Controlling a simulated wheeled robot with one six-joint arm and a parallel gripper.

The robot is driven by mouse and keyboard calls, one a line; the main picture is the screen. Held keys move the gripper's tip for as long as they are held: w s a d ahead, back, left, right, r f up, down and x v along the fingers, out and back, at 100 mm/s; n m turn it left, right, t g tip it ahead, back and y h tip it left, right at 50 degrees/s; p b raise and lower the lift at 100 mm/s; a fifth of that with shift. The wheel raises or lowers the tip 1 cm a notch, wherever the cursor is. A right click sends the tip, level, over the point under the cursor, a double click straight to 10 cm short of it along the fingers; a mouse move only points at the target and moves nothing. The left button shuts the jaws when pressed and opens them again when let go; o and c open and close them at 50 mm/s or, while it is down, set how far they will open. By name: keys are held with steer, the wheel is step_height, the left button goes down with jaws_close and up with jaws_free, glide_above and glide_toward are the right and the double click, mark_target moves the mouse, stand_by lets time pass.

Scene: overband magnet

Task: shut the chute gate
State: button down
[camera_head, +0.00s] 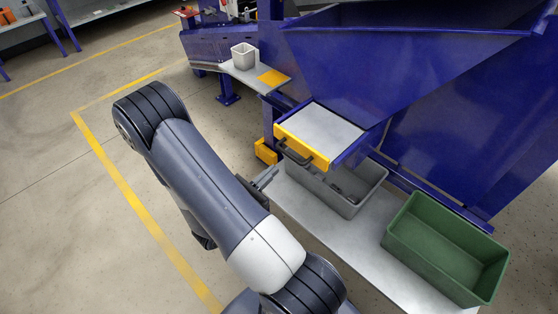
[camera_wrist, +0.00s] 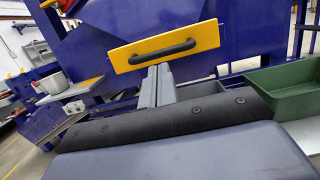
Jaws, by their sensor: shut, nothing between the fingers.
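The chute gate is a flat grey plate (camera_head: 322,128) with a yellow front (camera_head: 290,143) and a black bar handle (camera_head: 294,153). The plate sticks out from under the blue hopper (camera_head: 375,70). In the wrist view the yellow front (camera_wrist: 206,37) faces me, with its handle (camera_wrist: 162,51) across the middle. My gripper (camera_head: 274,173) is shut and empty, just below and left of the handle in the head view. In the wrist view the shut fingers (camera_wrist: 158,70) point at the yellow front, just under the handle. I cannot tell whether they touch it.
A grey bin (camera_head: 348,208) with dark pieces inside stands below the gate on a pale shelf (camera_head: 335,258). A green bin (camera_head: 445,250) stands to its right. A white cup (camera_head: 243,56) and a yellow square (camera_head: 273,77) are on a side shelf. Open floor lies left.

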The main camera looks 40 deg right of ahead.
steer(key=p+x, duration=0.1)
steer(key=x, duration=0.3)
steer(key=shift+d, duration=0.1)
stand_by(0.4)
